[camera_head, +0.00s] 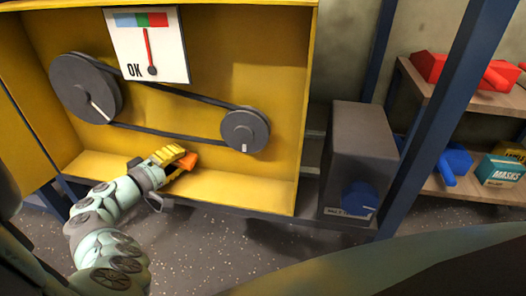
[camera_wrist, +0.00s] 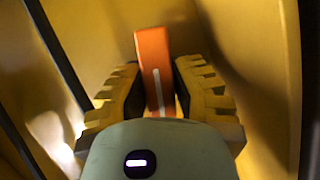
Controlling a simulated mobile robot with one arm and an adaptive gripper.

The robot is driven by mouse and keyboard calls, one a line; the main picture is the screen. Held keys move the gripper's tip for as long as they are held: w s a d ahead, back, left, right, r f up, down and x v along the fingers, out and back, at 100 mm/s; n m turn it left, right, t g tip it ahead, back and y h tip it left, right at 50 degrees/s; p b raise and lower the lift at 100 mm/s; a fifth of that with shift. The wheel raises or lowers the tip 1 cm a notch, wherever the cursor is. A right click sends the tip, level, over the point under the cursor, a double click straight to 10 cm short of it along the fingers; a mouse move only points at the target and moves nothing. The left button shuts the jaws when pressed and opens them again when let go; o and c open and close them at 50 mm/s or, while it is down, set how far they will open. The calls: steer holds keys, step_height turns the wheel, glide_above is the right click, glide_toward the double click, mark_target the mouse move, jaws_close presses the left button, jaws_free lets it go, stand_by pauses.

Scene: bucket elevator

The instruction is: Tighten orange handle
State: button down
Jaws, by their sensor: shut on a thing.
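The orange handle (camera_wrist: 152,60) stands between the two yellow fingers of my gripper (camera_wrist: 158,88) in the wrist view. It has a white stripe along its face. In the head view my gripper (camera_head: 181,158) is at the lower middle of the yellow cabinet, and part of the orange handle (camera_head: 189,162) shows at its fingertips. The gripper is shut on the handle. The handle's lower part and its mount are hidden. Above, a gauge (camera_head: 147,45) marked OK has a red needle pointing up toward the green part of its blue, green and red band.
A belt (camera_head: 165,92) joins a large left pulley (camera_head: 86,88) and a smaller right pulley (camera_head: 245,130) above my gripper. A dark grey box (camera_head: 358,150) and a blue post (camera_head: 440,110) stand to the right. Shelves there hold a red case (camera_head: 432,66) and a masks box (camera_head: 500,170).

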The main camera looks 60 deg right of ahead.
steer(key=shift+f+n+h+b, duration=0.3)
steer(key=shift+n+h, duration=0.1)
steer(key=shift+n, duration=0.7)
steer(key=c, duration=0.8)
jaws_free()
steer(key=shift+r, duration=0.15)
steer(key=a, duration=1.2)
